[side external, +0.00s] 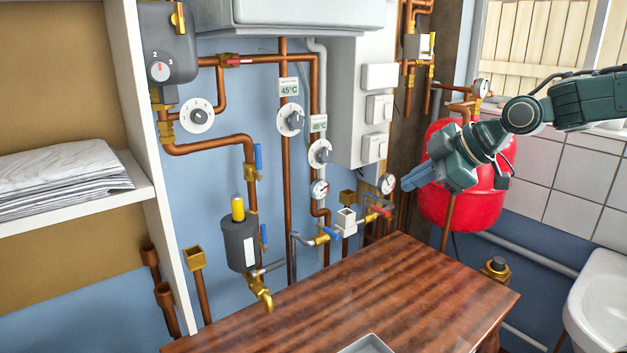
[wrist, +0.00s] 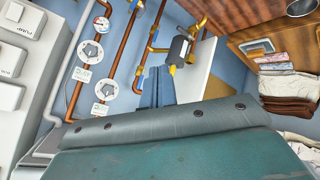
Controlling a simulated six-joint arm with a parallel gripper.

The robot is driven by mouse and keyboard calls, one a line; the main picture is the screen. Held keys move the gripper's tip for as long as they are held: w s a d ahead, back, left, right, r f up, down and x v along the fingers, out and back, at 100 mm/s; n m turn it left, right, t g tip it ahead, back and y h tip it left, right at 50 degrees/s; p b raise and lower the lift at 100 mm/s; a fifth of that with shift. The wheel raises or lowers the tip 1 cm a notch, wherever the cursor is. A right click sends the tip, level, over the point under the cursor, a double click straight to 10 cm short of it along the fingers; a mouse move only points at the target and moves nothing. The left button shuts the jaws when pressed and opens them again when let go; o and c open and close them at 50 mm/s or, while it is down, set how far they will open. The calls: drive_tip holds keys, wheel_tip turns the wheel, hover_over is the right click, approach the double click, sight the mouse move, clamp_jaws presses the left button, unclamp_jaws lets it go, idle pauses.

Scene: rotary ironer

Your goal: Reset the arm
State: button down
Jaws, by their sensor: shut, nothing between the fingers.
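My gripper (side external: 408,182) is at the right of the side view, in the air above the back right part of the wooden table. It points left toward the pipework and is in front of the red tank (side external: 478,205). Its blue fingers are together and hold nothing. In the wrist view the fingers (wrist: 156,87) show just past the teal wrist housing, side by side. My arm reaches in from the right edge of the side view. No gap between the fingers can be seen.
Copper pipes with dials (side external: 291,119), valves and a gauge (side external: 387,184) line the blue wall. A white sink (side external: 600,305) is at lower right. The air above the table is free.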

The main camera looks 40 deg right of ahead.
drive_tip(key=s+f+m+g+h, duration=0.1)
drive_tip(key=s+m, duration=0.4)
drive_tip(key=s, duration=0.5)
drive_tip(key=s+a+f+m+g+h, duration=0.1)
drive_tip(key=s+m, duration=0.4)
drive_tip(key=s, duration=0.6)
drive_tip(key=shift+s+a+f+g, duration=0.15)
drive_tip(key=shift+a+f+g, duration=0.1)
drive_tip(key=shift+f+g, duration=0.65)
